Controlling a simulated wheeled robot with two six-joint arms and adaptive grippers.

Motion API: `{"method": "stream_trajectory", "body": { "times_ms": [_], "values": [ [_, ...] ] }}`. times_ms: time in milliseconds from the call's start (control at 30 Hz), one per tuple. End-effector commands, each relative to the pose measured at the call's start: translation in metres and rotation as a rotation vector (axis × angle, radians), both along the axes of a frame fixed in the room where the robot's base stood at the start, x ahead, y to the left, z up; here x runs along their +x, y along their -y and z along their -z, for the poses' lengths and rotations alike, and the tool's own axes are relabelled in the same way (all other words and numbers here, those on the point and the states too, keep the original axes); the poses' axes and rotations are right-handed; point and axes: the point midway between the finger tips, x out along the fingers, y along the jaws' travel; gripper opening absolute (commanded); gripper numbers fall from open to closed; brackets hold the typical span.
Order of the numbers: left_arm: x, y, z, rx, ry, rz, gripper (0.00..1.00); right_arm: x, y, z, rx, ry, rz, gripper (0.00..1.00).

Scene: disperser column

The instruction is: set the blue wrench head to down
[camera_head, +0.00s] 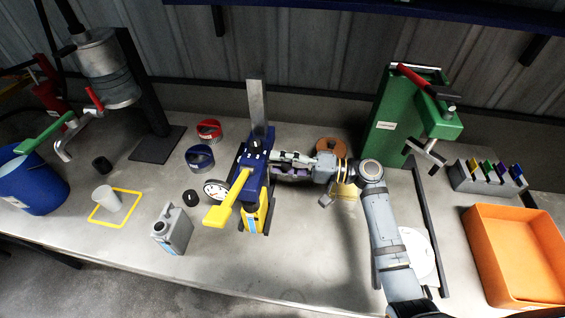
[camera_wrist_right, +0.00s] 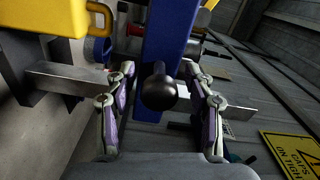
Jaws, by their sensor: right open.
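The blue wrench head (camera_head: 260,169) stands in the middle of the bench against an upright grey metal bar (camera_head: 257,105). A yellow handle (camera_head: 228,202) sticks out from it towards the front. In the right wrist view the blue body (camera_wrist_right: 172,35) rises ahead, with a black ball knob (camera_wrist_right: 158,92) pointing at the camera. My right gripper (camera_head: 278,164) is at the right side of the head. In the wrist view its open fingers (camera_wrist_right: 157,72) stand on either side of the knob, with gaps visible. My left gripper is not in view.
A green press (camera_head: 398,105) with a red lever and an orange bin (camera_head: 515,255) stand to the right. A grey jug (camera_head: 172,230), a round gauge (camera_head: 215,189) and red and blue rings lie left. A blue bucket (camera_head: 35,185) is at far left.

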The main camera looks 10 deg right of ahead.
Motion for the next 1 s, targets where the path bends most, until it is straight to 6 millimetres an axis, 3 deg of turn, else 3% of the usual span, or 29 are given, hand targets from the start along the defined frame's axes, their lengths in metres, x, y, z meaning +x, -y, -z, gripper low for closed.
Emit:
{"method": "stream_trajectory", "body": {
  "times_ms": [167,400,600,1000],
  "values": [
    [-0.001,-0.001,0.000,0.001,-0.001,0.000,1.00,-0.004,0.016,0.002,-0.006,-0.002,0.000,0.54],
    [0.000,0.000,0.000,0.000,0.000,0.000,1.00,-0.019,0.072,0.002,-0.008,-0.003,0.001,0.54],
    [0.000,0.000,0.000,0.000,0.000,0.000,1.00,-0.029,0.106,0.001,-0.005,-0.002,0.000,0.54],
    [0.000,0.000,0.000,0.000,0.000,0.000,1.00,-0.031,0.116,0.000,0.000,0.000,0.000,0.54]
  ]
}}
